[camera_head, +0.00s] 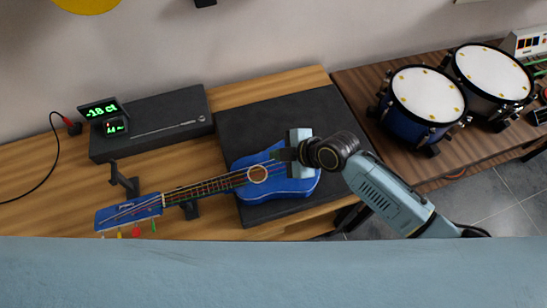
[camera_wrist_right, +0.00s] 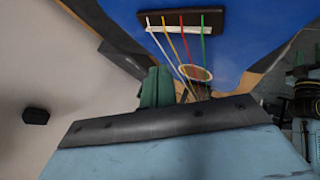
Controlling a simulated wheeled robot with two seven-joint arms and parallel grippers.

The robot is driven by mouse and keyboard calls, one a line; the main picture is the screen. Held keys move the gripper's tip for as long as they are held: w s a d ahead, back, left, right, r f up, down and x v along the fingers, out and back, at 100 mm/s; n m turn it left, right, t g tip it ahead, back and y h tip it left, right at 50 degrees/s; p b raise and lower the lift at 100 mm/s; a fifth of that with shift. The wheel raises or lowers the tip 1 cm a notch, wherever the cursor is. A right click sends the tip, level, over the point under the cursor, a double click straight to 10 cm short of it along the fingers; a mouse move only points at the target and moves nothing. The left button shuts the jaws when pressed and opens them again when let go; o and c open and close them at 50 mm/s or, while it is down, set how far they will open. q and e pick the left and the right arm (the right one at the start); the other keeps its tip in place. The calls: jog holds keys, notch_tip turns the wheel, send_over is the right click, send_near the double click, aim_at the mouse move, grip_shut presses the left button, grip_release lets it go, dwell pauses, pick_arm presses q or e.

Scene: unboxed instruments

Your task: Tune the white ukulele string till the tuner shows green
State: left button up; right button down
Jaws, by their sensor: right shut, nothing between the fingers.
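The blue ukulele (camera_head: 302,187) lies on a stand with its headstock (camera_head: 128,211) toward the left. Coloured pegs, among them a red peg (camera_head: 136,232) and a green peg (camera_head: 154,227), show along the headstock's near edge. The white string (camera_wrist_right: 158,42) is leftmost at the bridge in the right wrist view, beside orange, red and green ones. The tuner (camera_head: 98,109) shows "-18 ct" in green digits, with a smaller lit line below. My right gripper (camera_head: 284,154) is shut and empty over the ukulele body, near the strings beside the sound hole. My left gripper is out of view.
A black mat (camera_head: 236,125) lies under the ukulele body. A long dark box (camera_head: 160,118) stands behind the neck, with a small black post (camera_head: 124,180) nearer. Drums (camera_head: 428,92) stand on the right-hand table. Bare wood shows left of the headstock.

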jog(key=shift+f, duration=0.35)
jog(key=shift+r, duration=0.1)
dwell(0.3)
jog(key=shift+r+p, duration=0.45)
jog(key=shift+r, duration=0.25)
notch_tip(320, 180, up, 5)
jog(key=p, duration=0.4)
dwell(0.5)
